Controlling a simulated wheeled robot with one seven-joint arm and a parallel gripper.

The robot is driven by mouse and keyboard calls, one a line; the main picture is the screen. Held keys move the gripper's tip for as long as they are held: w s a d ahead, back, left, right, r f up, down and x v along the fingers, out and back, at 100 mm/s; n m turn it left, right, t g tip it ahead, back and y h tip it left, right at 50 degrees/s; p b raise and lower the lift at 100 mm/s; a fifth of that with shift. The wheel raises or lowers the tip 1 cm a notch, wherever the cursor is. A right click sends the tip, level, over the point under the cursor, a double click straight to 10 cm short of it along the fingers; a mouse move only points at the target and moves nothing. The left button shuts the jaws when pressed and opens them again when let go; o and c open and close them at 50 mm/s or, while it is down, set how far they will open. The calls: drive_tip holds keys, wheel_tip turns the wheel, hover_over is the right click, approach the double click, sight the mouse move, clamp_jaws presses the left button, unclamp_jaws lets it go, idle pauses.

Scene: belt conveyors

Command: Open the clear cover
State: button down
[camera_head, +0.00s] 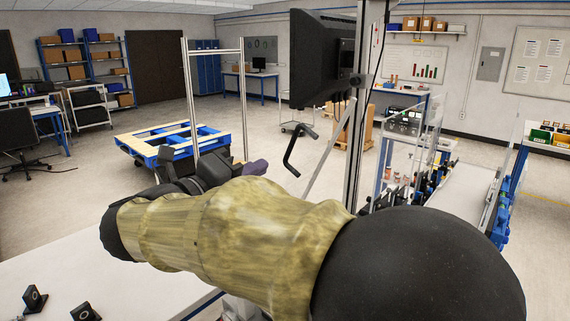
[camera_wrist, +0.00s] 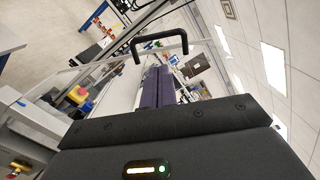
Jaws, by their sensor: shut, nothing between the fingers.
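My gripper (camera_head: 252,169) is shut and empty, its purple fingertips pointing right in the head view. A black bent handle (camera_head: 291,155) stands a little to the right of the fingertips there, apart from them in the picture. In the wrist view the handle (camera_wrist: 158,42) is above the purple fingers (camera_wrist: 160,86), beyond their tips. The handle appears fixed to a slanted metal bar (camera_head: 325,156), which looks like the edge of the clear cover. The cover's transparent sheet is hard to make out. My arm hides the lower part of this area.
A black monitor (camera_head: 322,58) hangs on a metal post above the handle. A conveyor (camera_head: 462,190) with clear side panels runs at the right. A blue pallet stand (camera_head: 175,145) is behind my arm. A white table (camera_head: 110,270) with small black parts lies at the lower left.

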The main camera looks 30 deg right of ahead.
drive_tip(key=p, duration=0.3)
hover_over(290, 181)
drive_tip(key=w, duration=0.1)
drive_tip(key=shift+d+r, duration=0.1)
drive_tip(key=shift+d, duration=0.15)
idle(0.4)
